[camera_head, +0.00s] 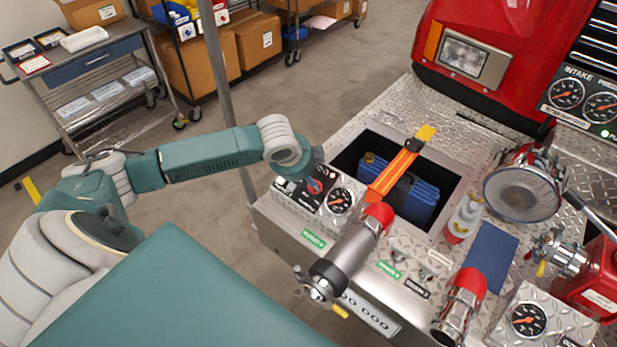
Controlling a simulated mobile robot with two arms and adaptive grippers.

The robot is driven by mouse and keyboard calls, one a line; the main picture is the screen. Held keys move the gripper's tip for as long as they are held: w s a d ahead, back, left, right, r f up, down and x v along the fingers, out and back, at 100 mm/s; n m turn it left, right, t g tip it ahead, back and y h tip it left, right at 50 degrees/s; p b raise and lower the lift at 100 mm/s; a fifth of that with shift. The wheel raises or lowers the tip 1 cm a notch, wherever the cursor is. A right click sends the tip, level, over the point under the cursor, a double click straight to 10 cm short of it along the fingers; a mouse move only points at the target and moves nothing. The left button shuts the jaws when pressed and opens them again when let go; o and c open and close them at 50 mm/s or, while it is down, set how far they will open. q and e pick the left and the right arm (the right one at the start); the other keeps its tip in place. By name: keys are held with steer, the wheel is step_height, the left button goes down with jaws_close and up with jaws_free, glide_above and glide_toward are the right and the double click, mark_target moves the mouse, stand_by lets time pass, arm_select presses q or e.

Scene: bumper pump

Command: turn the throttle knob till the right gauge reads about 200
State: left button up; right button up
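A control panel (567,118) marked INTAKE is at the right edge of the head view, with two round black gauges. The right gauge (601,107) has an orange needle; its reading is too small to tell. The left gauge (566,93) is beside it. A red knob (315,186) sits on a small panel at the bumper's left end, beside another gauge (340,201). I cannot tell whether it is the throttle knob. The end of my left arm is just above this small panel. Its fingers cannot be made out. My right gripper is not in view.
An open bumper well holds a blue container (412,200), with an orange strap (396,172) across it. Capped outlets (345,250), a large round intake (523,190), a bottle (464,217) and a red can (590,280) crowd the bumper. A grey pole (222,90) stands behind my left arm.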

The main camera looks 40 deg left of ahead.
arm_select(q)
steer(key=w+f+n+b, duration=0.2)
steer(key=f+n+b, duration=0.1)
steer(key=n, duration=0.1)
steer(key=w+a+f+n+b, duration=0.1)
steer(key=f+n+b, duration=0.2)
steer(key=f+n, duration=0.1)
steer(key=w+f+n+g+h+b, duration=0.1)
steer(key=w+f+n+b, duration=0.1)
steer(key=f+n+b, duration=0.1)
steer(key=shift+w+a+f+n, duration=0.3)
steer(key=shift+f+n, duration=0.2)
steer(key=shift+n, duration=0.4)
steer(key=c, duration=1.1)
steer(key=shift+r+p, duration=0.25)
steer(key=shift+p, duration=0.3)
steer(key=shift+c, duration=0.3)
steer(key=shift+f+n, duration=0.1)
steer(key=shift+n, duration=0.2)
steer(key=shift+f, duration=0.1)
steer(key=o, duration=1.2)
steer(key=shift+c, duration=0.2)
